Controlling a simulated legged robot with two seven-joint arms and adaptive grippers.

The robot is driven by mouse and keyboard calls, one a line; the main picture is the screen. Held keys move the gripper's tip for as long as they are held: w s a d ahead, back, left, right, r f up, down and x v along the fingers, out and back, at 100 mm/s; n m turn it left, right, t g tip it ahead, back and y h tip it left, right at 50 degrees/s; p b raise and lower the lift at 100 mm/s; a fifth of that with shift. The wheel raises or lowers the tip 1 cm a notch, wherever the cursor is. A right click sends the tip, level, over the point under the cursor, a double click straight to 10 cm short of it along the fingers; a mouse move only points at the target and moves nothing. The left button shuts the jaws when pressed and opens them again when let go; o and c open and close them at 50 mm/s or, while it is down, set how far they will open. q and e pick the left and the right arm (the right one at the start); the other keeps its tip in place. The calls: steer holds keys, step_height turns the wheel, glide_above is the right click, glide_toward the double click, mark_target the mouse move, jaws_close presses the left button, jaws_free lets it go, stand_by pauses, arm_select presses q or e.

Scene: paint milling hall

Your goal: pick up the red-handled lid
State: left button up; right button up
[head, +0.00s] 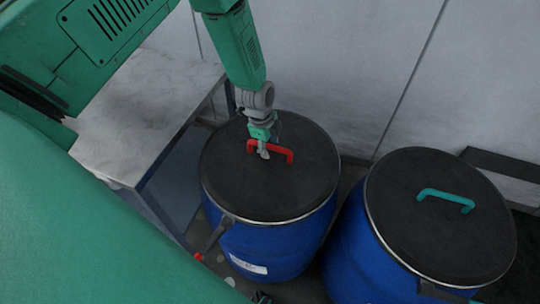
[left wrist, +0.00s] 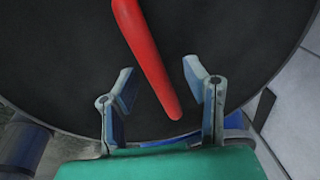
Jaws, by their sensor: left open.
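The red-handled lid (head: 225,175) is a black disc on a blue drum at the middle of the head view. Its red handle (head: 281,151) is a raised bar across the lid's middle. My left gripper (head: 264,152) is above the lid at the handle's left part and hides some of it. In the left wrist view the black lid (left wrist: 60,60) fills the back, and the red handle (left wrist: 147,58) runs down between the two spread fingers of my left gripper (left wrist: 158,80). The fingers are open, with gaps on both sides of the handle. My right gripper is not in view.
A second blue drum (head: 352,255) at the right has a black lid with a teal handle (head: 445,198). A grey-topped table (head: 135,115) stands left of the first drum. A pale wall (head: 340,60) rises behind the drums.

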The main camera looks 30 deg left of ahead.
arm_select(q)
steer(key=shift+w+f, duration=0.15)
steer(key=shift+f, duration=0.3)
jaws_close()
steer(key=shift+r, duration=0.25)
